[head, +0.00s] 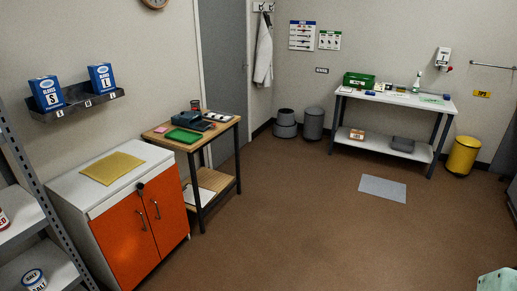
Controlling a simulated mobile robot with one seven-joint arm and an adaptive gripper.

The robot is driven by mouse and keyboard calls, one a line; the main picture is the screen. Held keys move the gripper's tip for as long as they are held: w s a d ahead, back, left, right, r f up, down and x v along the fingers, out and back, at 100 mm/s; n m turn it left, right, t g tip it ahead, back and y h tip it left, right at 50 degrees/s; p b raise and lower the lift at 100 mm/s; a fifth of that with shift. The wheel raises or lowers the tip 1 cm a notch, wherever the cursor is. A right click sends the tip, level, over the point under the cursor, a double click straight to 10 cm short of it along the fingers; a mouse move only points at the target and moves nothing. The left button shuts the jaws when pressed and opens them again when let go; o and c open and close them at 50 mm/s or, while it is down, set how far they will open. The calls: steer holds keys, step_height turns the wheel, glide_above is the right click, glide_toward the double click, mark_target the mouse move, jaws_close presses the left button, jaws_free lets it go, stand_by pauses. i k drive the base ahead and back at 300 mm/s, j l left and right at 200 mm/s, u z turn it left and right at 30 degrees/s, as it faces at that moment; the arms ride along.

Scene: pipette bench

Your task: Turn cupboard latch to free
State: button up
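The cupboard (122,237) stands at the left with two orange doors, which look shut, and a white top. A small dark latch (140,188) sits high on the doors, near the seam between them. It is too small to tell which way it is turned. Two bar handles hang below it, a left handle (141,219) and a right handle (156,209). My gripper is not in view.
A yellow mat (112,168) lies on the cupboard top. A wooden side table (216,129) stands to its right, and grey metal shelving (38,184) to its left. Brown floor (270,235) is open before the cupboard. A grey floor mat (383,188) lies farther right.

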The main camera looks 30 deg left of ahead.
mark_target(140, 186)
steer(key=u, duration=2.2)
steer(key=i+j+z, duration=0.15)
steer(key=i, duration=0.35)
steer(key=i+j+z, duration=0.2)
steer(key=i, duration=0.3)
steer(key=i+j+z, duration=0.15)
steer(key=i, duration=0.35)
steer(key=j, duration=0.1)
